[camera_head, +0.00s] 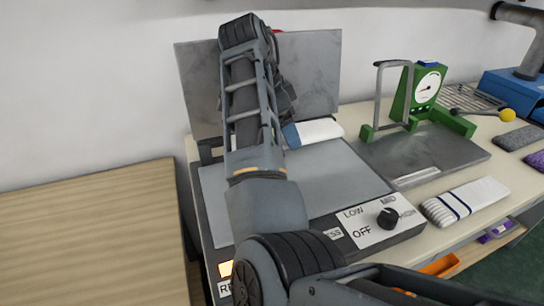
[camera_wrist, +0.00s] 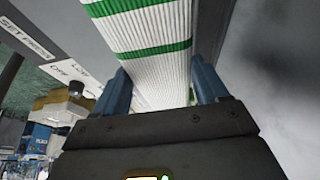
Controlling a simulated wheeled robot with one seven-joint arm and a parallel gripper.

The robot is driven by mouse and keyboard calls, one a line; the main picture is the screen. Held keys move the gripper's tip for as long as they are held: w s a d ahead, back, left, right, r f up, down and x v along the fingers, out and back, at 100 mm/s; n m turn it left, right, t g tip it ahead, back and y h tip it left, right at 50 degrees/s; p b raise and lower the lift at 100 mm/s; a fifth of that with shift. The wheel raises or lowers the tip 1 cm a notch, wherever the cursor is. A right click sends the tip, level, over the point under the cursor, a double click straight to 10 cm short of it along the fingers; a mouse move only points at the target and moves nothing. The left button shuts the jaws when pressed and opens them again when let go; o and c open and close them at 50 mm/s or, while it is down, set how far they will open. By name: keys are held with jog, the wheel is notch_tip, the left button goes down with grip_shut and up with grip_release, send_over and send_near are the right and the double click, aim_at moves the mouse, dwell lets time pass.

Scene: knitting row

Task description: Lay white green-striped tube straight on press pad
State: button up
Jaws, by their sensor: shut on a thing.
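A white knitted tube with green stripes (camera_wrist: 150,28) runs between the blue fingers of my gripper (camera_wrist: 160,66) in the wrist view. My gripper is shut on it, and its far end is cut off at the top edge. The grey press pad (camera_head: 345,185) lies flat in the head view, with my arm reaching over its left part. My gripper is mostly hidden behind the arm there. A white piece (camera_head: 322,130) with blue at its left end shows beside the arm at the pad's back edge. I see no green stripes on it and cannot tell whether it is the held tube.
The grey press lid (camera_head: 315,75) stands upright behind the pad. A control panel with a black dial (camera_head: 387,217) lies at its front right. A white blue-striped tube (camera_head: 480,195) lies right of it. A green gauge stand (camera_head: 418,90) stands behind. A wooden table (camera_head: 90,235) is left.

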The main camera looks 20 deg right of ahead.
jog(key=shift+a+f, duration=0.25)
jog(key=shift+f, duration=0.25)
jog(key=shift+a+f, duration=0.25)
jog(key=shift+f, duration=2.5)
jog(key=shift+f, duration=0.1)
jog(key=o, duration=1)
jog(key=v, duration=1.2)
jog(key=shift+d, duration=0.1)
